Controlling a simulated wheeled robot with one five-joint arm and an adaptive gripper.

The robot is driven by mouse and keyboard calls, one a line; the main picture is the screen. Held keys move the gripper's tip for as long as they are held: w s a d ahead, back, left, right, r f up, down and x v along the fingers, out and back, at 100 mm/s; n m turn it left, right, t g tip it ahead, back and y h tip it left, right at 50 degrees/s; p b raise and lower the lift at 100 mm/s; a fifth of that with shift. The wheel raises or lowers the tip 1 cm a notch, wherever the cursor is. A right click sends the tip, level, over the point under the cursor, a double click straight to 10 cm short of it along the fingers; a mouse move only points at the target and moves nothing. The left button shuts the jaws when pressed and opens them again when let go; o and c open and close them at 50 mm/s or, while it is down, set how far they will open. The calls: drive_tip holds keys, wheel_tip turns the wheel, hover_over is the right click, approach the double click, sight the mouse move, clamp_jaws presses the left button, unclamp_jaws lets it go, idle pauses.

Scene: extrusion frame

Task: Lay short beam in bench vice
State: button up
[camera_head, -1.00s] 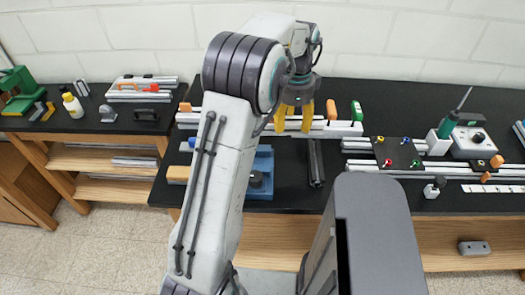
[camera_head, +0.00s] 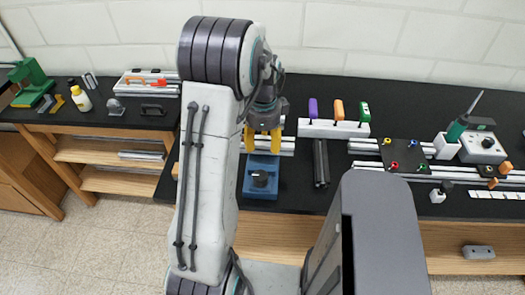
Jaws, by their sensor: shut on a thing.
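My gripper (camera_head: 262,142), with yellow fingers, points down and is shut on the short beam (camera_head: 287,147). The beam is a pale silver bar lying crosswise in the picture, sticking out to the right of the fingers. The blue bench vice (camera_head: 260,190), with a dark knob on top, sits on the black bench just in front of the beam. The beam overlaps the vice's far end in this view; I cannot tell whether they touch. My arm hides the beam's left end and what lies left of the vice.
A white rack (camera_head: 334,129) with purple, orange and green handles stands right of my gripper. A dark bar (camera_head: 321,163) lies right of the vice. Rails and a dark plate (camera_head: 404,155) lie farther right. A side bench (camera_head: 110,118) at left holds small tools.

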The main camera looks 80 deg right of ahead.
sight(263, 153)
drive_tip(key=shift+f+p, duration=0.45)
drive_tip(key=shift+f, duration=1.6)
drive_tip(key=shift+f, duration=0.15)
drive_tip(key=shift+f+b, duration=0.35)
drive_tip(key=shift+b, duration=0.15)
drive_tip(key=shift+f, duration=0.1)
drive_tip(key=o, duration=1.2)
